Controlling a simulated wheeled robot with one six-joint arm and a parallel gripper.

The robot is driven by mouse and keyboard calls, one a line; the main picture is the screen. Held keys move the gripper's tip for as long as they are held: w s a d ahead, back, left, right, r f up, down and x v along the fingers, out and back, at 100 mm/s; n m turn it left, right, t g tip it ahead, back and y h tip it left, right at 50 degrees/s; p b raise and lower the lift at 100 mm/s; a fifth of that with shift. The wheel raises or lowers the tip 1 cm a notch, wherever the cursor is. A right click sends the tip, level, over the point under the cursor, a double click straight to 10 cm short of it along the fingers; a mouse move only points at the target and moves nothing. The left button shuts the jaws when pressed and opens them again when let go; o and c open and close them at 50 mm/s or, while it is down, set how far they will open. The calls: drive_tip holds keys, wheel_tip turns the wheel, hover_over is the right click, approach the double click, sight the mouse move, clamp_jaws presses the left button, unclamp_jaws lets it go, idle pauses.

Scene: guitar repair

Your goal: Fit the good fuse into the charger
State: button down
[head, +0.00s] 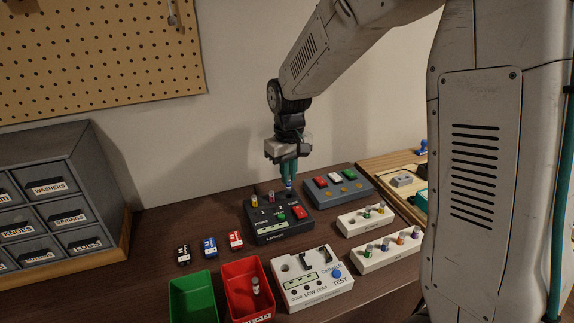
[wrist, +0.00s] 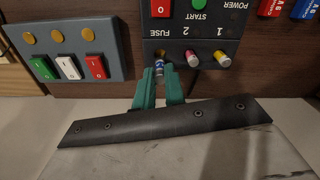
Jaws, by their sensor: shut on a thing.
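The charger (head: 262,238) is a dark box on the table, with a red and a green button and labels for START, POWER and FUSE in the wrist view (wrist: 232,50). My gripper (head: 289,180) points down over its back right part. The fuse stands upright at the hole beside the FUSE label. I cannot tell how deep its lower end sits. A yellow-topped cell (wrist: 223,56) and a pink-topped cell (wrist: 193,60) stand in slots 1 and 2.
A white tester (head: 322,292) stands in front of the charger. A red bin (head: 237,270) holds a small cylinder, beside an empty green bin (head: 190,290). White racks (head: 362,266) with several coloured pieces stand right. A grey-blue switch box (head: 352,192) is close behind right.

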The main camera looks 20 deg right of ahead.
sight(289, 191)
drive_tip(key=shift+f, duration=0.4)
drive_tip(key=shift+f, duration=1.4)
idle(0.5)
drive_tip(key=c, duration=1)
unclamp_jaws()
drive_tip(key=shift+r, duration=0.15)
drive_tip(key=shift+r, duration=3.4)
drive_tip(key=shift+s, duration=0.15)
